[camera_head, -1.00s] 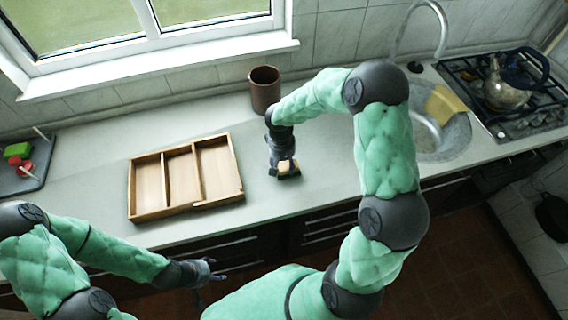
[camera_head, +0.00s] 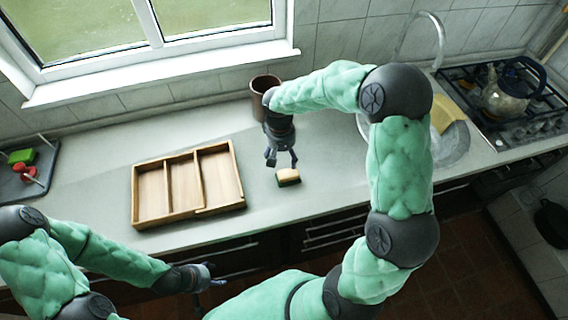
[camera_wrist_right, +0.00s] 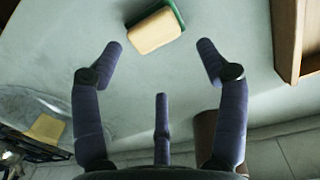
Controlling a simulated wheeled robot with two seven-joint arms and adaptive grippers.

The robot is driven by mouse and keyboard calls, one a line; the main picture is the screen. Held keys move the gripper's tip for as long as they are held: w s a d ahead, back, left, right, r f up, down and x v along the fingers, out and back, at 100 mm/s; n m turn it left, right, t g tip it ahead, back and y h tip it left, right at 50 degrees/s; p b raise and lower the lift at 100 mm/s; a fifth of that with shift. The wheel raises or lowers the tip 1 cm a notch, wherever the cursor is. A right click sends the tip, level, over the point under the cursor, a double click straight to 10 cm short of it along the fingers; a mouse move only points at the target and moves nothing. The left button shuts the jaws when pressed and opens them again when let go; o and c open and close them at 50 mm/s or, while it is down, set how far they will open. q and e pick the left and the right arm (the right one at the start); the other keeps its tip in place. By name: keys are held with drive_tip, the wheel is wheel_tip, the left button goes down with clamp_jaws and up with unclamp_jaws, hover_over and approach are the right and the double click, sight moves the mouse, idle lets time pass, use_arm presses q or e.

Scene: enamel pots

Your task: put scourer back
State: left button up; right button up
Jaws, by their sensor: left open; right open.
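The scourer (camera_head: 288,177), a yellow sponge with a dark green side, lies on the grey counter to the right of the wooden tray. It also shows in the right wrist view (camera_wrist_right: 156,29), just beyond my fingertips. My right gripper (camera_head: 281,161) is open and empty, just behind and above the scourer, apart from it. In the right wrist view its fingers (camera_wrist_right: 160,48) are spread wide with nothing between them. My left gripper (camera_head: 207,284) is open and empty in front of the counter's front edge, at lower left.
The wooden tray (camera_head: 203,213) has several compartments, all empty. A brown cup (camera_head: 264,86) stands behind my right gripper. A sink with a yellow cloth (camera_head: 446,112) and a stove with a kettle (camera_head: 504,98) are at right. A dark rack (camera_head: 40,172) is at far left.

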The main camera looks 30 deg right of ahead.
drive_tip(key=shift+w+a+r, duration=0.1)
drive_tip(key=shift+r, duration=1.5)
